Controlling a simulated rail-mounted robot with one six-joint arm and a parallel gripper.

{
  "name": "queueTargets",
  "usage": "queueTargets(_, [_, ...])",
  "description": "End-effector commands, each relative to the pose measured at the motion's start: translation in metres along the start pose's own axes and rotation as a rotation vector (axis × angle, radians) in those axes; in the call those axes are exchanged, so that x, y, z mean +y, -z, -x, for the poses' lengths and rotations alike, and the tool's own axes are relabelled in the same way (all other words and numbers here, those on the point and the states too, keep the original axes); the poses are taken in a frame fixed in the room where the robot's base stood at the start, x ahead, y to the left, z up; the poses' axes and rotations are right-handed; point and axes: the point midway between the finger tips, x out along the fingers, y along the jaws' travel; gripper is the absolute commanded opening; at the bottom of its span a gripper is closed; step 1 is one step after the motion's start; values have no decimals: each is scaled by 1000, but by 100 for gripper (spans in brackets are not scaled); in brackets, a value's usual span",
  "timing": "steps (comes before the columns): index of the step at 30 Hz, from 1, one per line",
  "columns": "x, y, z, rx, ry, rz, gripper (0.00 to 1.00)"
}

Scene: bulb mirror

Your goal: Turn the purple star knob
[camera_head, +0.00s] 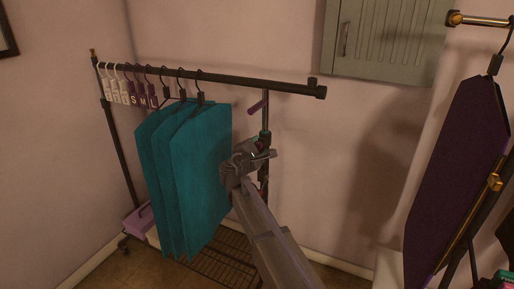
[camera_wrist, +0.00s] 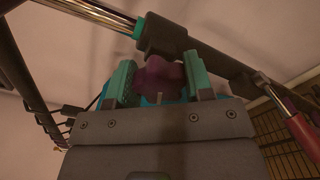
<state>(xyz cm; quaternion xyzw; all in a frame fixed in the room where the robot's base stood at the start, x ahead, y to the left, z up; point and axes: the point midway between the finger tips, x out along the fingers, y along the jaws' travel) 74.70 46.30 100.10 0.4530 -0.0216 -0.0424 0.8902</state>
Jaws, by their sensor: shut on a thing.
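The purple star knob (camera_wrist: 160,78) sits between the two green finger pads of my gripper (camera_wrist: 158,72) in the wrist view. My gripper is shut on it. The knob is beside a dark collar (camera_wrist: 160,35) on the rack's chrome post. In the head view my gripper (camera_head: 250,158) is at the rack's right post (camera_head: 265,120), just right of the teal garments. There the arm and gripper hide the knob.
The teal garments (camera_head: 180,180) hang from the black rail (camera_head: 220,80), close to my gripper's left. A purple lever (camera_head: 258,104) sticks out above it. A wire shelf (camera_head: 215,265) lies low. A grey cabinet (camera_head: 385,40) and a purple ironing board (camera_head: 455,180) are at right.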

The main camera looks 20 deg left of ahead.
Motion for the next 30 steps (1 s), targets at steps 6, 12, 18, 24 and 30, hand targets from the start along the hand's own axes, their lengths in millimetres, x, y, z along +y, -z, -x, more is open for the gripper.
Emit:
queueTargets(6, [0,0,0,0,0,-1,24])
queueTargets(12, [0,0,0,0,0,-1,64])
queueTargets(18, [0,0,0,0,0,-2,73])
queueTargets(24, [0,0,6,1,0,-2,73])
queueTargets(30, [-1,-2,49,2,-1,-2,73])
